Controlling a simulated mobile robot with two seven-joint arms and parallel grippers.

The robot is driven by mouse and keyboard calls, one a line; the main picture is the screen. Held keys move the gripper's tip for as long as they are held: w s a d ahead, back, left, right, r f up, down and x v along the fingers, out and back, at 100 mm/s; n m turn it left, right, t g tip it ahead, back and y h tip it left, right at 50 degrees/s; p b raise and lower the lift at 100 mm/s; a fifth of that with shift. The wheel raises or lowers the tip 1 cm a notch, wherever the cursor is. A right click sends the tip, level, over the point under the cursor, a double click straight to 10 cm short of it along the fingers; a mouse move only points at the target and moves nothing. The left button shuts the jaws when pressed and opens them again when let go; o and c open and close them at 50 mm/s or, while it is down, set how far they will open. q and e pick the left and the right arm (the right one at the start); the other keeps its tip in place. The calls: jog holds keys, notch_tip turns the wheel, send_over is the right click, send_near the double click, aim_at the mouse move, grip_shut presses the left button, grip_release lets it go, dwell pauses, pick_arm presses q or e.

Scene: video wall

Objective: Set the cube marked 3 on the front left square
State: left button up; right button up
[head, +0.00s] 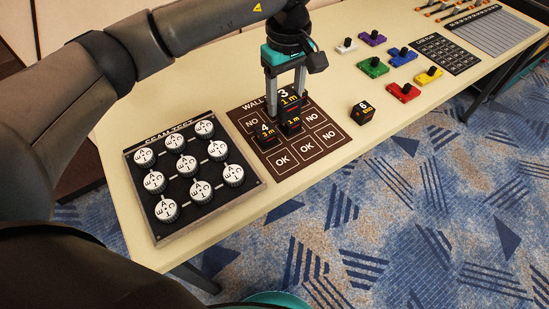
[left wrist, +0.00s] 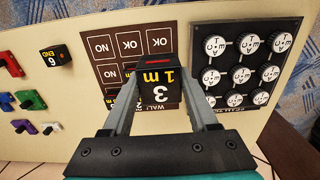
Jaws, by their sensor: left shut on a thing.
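The cube marked 3 (head: 289,97) is black with white and yellow print. My left gripper (head: 286,88) is shut on it and holds it over the dark board (head: 312,156) of marked squares. In the left wrist view the cube (left wrist: 160,88) sits between the fingers and hides part of the board (left wrist: 120,72). A cube marked 4 (head: 267,133) stands on the board, to the left. The near squares, two reading OK, are bare.
A cube marked 6 (head: 362,112) stands on the table just right of the board. A panel of white knobs (head: 186,165) lies to the left. Several coloured blocks with black knobs, such as the green one (head: 373,68), lie at the back right. The table's front edge is close to the board.

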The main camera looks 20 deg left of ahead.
pick_arm(q)
notch_tip(320, 180, down, 13)
jog(key=shift+r+b, duration=0.1)
jog(key=shift+b, duration=0.8)
jog(key=shift+w+f, duration=0.1)
jog(key=shift+f, duration=0.5)
jog(key=shift+f+b, duration=0.5)
jog(key=shift+f, duration=1.55)
pick_arm(e)
jog(key=shift+t, duration=0.3)
jog(key=shift+w+d+f, duration=0.4)
jog(key=shift+w+f, duration=0.3)
jog(key=shift+w, duration=0.05)
jog(key=shift+w+d+f, duration=0.4)
jog(key=shift+w+f, duration=0.3)
jog(key=shift+w, duration=0.05)
pick_arm(q)
jog(key=shift+f, duration=0.2)
pick_arm(e)
jog(key=shift+f, duration=0.15)
pick_arm(q)
jog(key=o, duration=1.4)
pick_arm(e)
jog(key=shift+d, duration=0.15)
pick_arm(q)
jog(key=shift+r, duration=0.15)
